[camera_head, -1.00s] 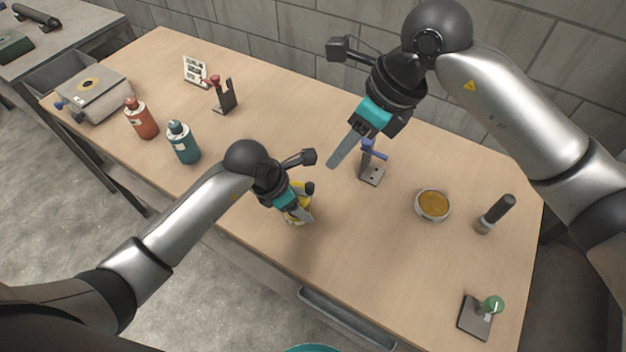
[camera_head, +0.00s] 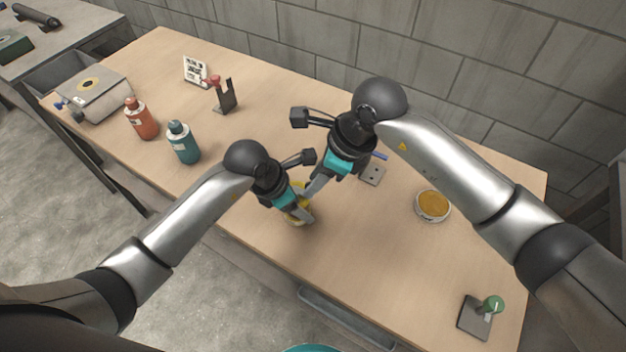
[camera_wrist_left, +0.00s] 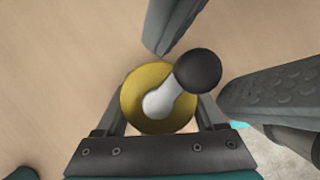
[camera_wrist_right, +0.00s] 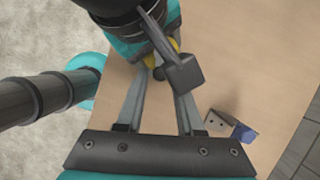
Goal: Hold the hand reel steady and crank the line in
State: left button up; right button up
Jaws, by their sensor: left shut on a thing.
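The yellow hand reel (camera_head: 292,217) is near the table's front edge. In the left wrist view it shows as a yellow disc (camera_wrist_left: 140,116) with a pale crank arm (camera_wrist_left: 160,98) and a black knob (camera_wrist_left: 198,71). My left gripper (camera_head: 301,207) is shut on the reel's body, one finger on each side. My right gripper (camera_head: 309,196) is beside it, fingers apart and pointing down at the reel. In the right wrist view the dark knob (camera_wrist_right: 158,73) shows between its fingertips; contact cannot be told. The line is not visible.
A stand with a blue lever (camera_head: 372,174) is just right of my right gripper. A yellow-topped round tin (camera_head: 433,205) and a green-knobbed plate (camera_head: 475,318) are further right. Orange (camera_head: 141,120) and teal (camera_head: 183,143) bottles, a red-topped stand (camera_head: 224,98) and a card are left.

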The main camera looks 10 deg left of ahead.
jog(key=shift+a+f, duration=0.25)
jog(key=shift+f, duration=0.35)
grip_shut()
